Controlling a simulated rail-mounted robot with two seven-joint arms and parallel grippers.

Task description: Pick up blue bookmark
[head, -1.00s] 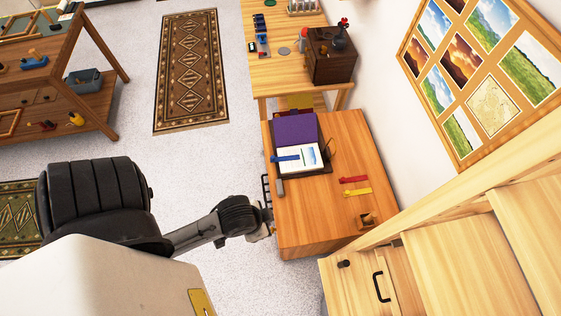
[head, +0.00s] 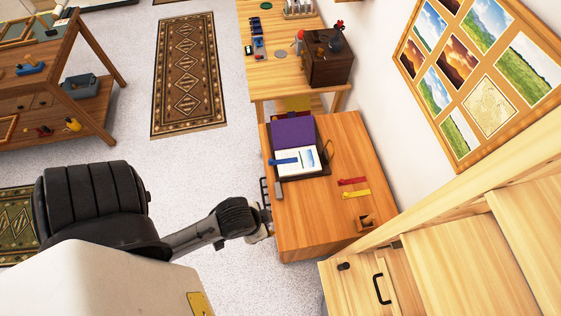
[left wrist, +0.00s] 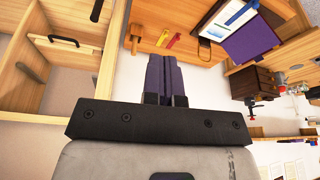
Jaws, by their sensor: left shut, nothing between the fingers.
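The blue bookmark (head: 285,161) lies across the white page of an open book or album (head: 297,170) on the wooden desk. In the left wrist view the blue bookmark (left wrist: 241,14) shows near the top edge, on the white page. A red bookmark (head: 352,181) and a yellow bookmark (head: 356,193) lie apart on the desk to its right. My left gripper (left wrist: 165,58) is shut and empty, its two dark purple fingers together, well apart from the blue bookmark. In the head view its fingers are not clear at the arm's end. My right gripper is not in view.
The desk (head: 310,230) has bare wood at its front. A small wooden holder (head: 365,222) stands at its right edge. A light wooden cabinet (head: 400,285) with a black handle is close at the lower right. A dark wooden box (head: 327,65) stands on the table behind.

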